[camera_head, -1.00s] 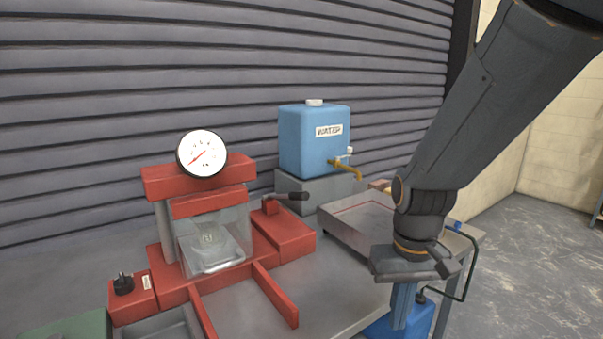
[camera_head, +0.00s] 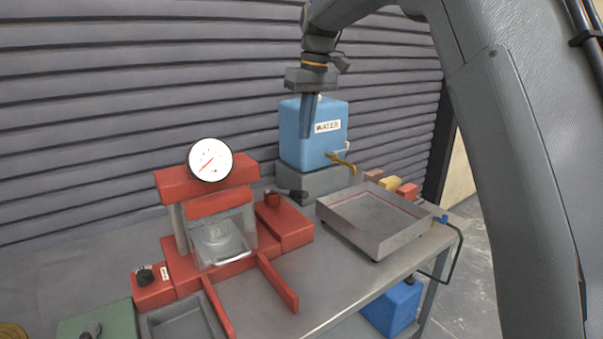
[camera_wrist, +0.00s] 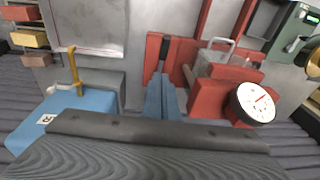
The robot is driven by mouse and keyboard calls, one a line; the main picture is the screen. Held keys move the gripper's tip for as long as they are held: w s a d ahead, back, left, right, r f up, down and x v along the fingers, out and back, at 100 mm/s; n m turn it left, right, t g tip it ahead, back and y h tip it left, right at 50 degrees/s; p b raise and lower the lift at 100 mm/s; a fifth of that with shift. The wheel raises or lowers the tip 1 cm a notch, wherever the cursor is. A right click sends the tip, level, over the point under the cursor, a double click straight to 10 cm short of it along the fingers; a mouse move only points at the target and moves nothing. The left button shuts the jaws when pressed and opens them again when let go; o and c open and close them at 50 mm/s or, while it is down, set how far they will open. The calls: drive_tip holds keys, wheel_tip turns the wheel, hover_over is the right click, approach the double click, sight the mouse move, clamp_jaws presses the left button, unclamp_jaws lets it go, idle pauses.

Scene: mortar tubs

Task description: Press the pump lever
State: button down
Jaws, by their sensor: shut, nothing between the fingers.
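The pump lever (camera_head: 289,193) is a dark handle on the red pump block (camera_head: 285,226), beside the red press with the round dial. It lies roughly level, pointing right, in the head view. In the wrist view the dark lever (camera_wrist: 164,48) shows just beyond my fingertips. My gripper (camera_head: 306,136) points down with its blue fingers together and empty, in front of the blue water tank and above the lever. In the wrist view my gripper (camera_wrist: 158,78) appears shut over the red pump block, apart from the lever as far as I can tell.
The water tank (camera_head: 310,155) with a brass tap stands on a grey block behind the lever. A metal tray (camera_head: 375,240) is to the right, with coloured blocks (camera_head: 390,184) behind it. The red press (camera_head: 205,185) with its dial gauge (camera_head: 210,160) is to the left.

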drive_tip(key=f+p, duration=0.1)
drive_tip(key=f, duration=0.3)
drive_tip(key=f+p, duration=0.2)
drive_tip(key=f, duration=0.2)
drive_tip(key=a+f+p, duration=0.1)
drive_tip(key=f, duration=0.3)
drive_tip(key=shift+s+p, duration=0.2)
drive_tip(key=shift+p, duration=0.15)
drive_tip(key=shift+s+f, duration=0.2)
drive_tip(key=shift+f, duration=0.65)
drive_tip(key=shift+a, duration=0.1)
